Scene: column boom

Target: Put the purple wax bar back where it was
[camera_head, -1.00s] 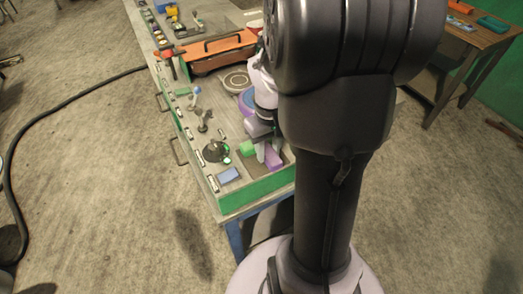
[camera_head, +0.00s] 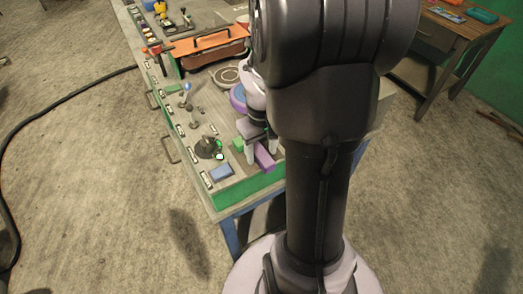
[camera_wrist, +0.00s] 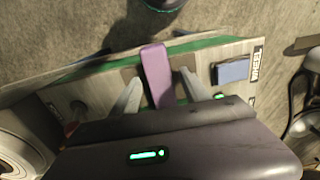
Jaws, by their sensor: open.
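The purple wax bar (camera_head: 264,157) is at the near end of the workbench, by its green front edge. In the wrist view the bar (camera_wrist: 155,70) points away from the gripper, and its far end overlaps the green edge. My gripper (camera_head: 261,149) is open over this end of the bench. In the wrist view its two fingers (camera_wrist: 159,84) stand on either side of the bar, with gaps visible on both sides. The bar's near end is hidden behind the gripper body. I cannot tell whether the bar lies flat on the surface.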

